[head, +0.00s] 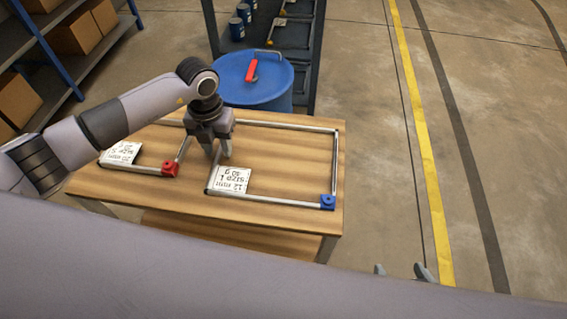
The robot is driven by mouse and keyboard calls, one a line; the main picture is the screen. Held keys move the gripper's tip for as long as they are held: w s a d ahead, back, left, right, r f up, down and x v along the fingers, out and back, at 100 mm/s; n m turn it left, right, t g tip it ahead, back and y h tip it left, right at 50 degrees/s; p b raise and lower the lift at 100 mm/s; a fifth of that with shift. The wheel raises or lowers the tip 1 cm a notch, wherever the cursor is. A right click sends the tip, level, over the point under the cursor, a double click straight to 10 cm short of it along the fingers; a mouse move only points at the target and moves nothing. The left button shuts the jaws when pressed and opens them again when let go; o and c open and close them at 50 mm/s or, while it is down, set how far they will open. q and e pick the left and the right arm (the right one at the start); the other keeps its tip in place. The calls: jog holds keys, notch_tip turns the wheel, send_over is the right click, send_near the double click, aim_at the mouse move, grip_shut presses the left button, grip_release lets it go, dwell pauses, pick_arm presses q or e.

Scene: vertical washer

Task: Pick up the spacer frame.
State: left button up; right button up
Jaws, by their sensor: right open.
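Two metal frames lie flat on the wooden table. The larger spacer frame (285,201) has a blue corner block (327,202) and a white label (229,180) reading 12 mm, size 1. The smaller spacer frame (136,168) has a red corner block (169,168) and its own label (121,153). My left gripper (218,154) points down at the left bar of the larger frame, with its fingers spread around or just above that bar; I cannot tell whether they touch it. It hides the far left corner. My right gripper (402,271) is open and empty at the bottom, right of the table.
A blue drum (255,88) with a red-handled tool (251,71) stands behind the table (270,228). A dark shelf with blue cans (237,28) is beyond it. Shelves with cardboard boxes (74,34) stand at left. The floor at right is clear, with a yellow line (415,110).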

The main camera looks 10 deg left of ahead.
pick_arm(q)
grip_shut()
jog(key=shift+r, duration=0.1)
